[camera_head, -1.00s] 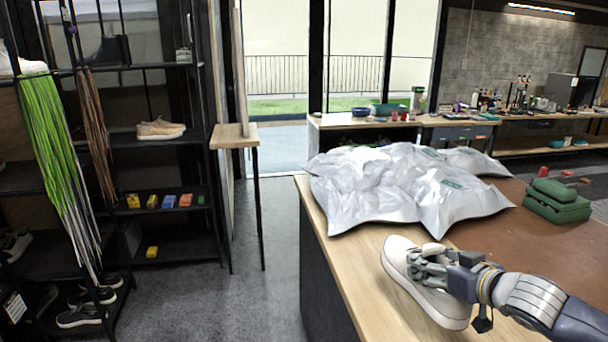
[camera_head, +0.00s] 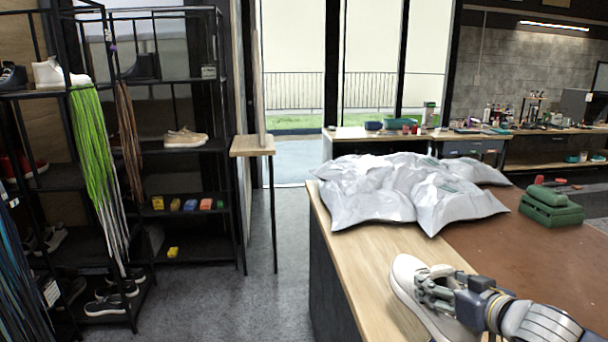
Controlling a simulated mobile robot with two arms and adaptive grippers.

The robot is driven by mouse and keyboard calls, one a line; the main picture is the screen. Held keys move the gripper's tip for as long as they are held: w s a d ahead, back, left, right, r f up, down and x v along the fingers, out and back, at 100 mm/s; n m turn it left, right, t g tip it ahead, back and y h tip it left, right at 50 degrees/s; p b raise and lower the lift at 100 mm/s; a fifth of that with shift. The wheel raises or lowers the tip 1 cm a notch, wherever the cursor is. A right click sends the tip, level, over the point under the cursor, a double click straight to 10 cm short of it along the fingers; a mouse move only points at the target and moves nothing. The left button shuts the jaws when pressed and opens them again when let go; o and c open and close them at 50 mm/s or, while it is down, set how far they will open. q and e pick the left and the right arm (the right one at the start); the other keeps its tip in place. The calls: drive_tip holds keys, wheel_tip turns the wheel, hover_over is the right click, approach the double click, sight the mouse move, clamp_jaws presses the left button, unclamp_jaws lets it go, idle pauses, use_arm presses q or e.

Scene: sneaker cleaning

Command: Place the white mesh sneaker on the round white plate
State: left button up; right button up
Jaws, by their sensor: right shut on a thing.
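The white mesh sneaker (camera_head: 407,281) is at the lower right, over the wooden edge strip of the workbench. My right gripper (camera_head: 432,289) is shut on it, its fingers across the shoe's opening. Part of the shoe is hidden behind the fingers, and its lower end is near the bottom edge of the picture. I cannot tell whether the sole touches the bench. No round white plate shows in this view. My left gripper is not in view.
Silvery-white plastic bags (camera_head: 400,190) cover the bench's far end. A green case (camera_head: 551,207) lies on the brown mat (camera_head: 520,250). A black shoe rack (camera_head: 150,262) with hanging laces (camera_head: 98,165) stands left. Grey floor (camera_head: 230,300) is clear between rack and bench.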

sight(416, 312)
drive_tip(key=a, duration=0.4)
drive_tip(key=shift+s+a+r, duration=0.2)
drive_tip(key=shift+s+r, duration=0.1)
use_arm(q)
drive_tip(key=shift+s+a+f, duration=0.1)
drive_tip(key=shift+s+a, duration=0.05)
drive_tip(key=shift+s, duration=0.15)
use_arm(e)
drive_tip(key=s+a+r+m+h, duration=0.2)
drive_tip(key=s+a+r, duration=0.3)
drive_tip(key=s, duration=0.3)
drive_tip(key=shift+s+r+m+h, duration=0.3)
drive_tip(key=shift+r+m+h, duration=0.1)
drive_tip(key=shift+r+h, duration=0.25)
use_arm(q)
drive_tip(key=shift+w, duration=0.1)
use_arm(e)
drive_tip(key=shift+w, duration=0.15)
